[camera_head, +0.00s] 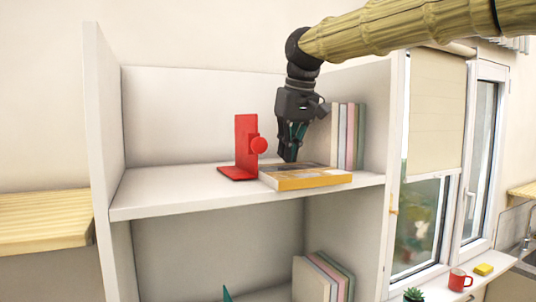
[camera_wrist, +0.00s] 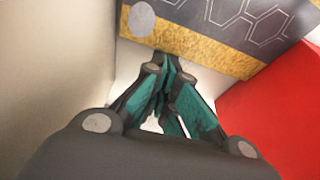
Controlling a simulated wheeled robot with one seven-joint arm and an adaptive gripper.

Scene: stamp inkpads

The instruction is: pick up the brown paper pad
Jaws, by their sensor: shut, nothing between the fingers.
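A flat brown-yellow pad (camera_head: 312,182) lies on the upper shelf at its front edge, and I take it to be the brown paper pad. In the wrist view the pad (camera_wrist: 205,50) shows a yellow-brown border and a grey top with hexagon lines and a pale round spot. My gripper (camera_head: 289,158) points down over the pad's back part. Its fingers are shut and empty. In the wrist view the fingertips (camera_wrist: 166,62) are close to the pad's border; whether they touch it, I cannot tell.
A red upright stand with a round knob (camera_head: 245,147) is just left of the pad, and it also shows in the wrist view (camera_wrist: 275,110). Several upright books (camera_head: 350,135) stand to the right. The upper shelf (camera_head: 165,190) is bare on the left.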

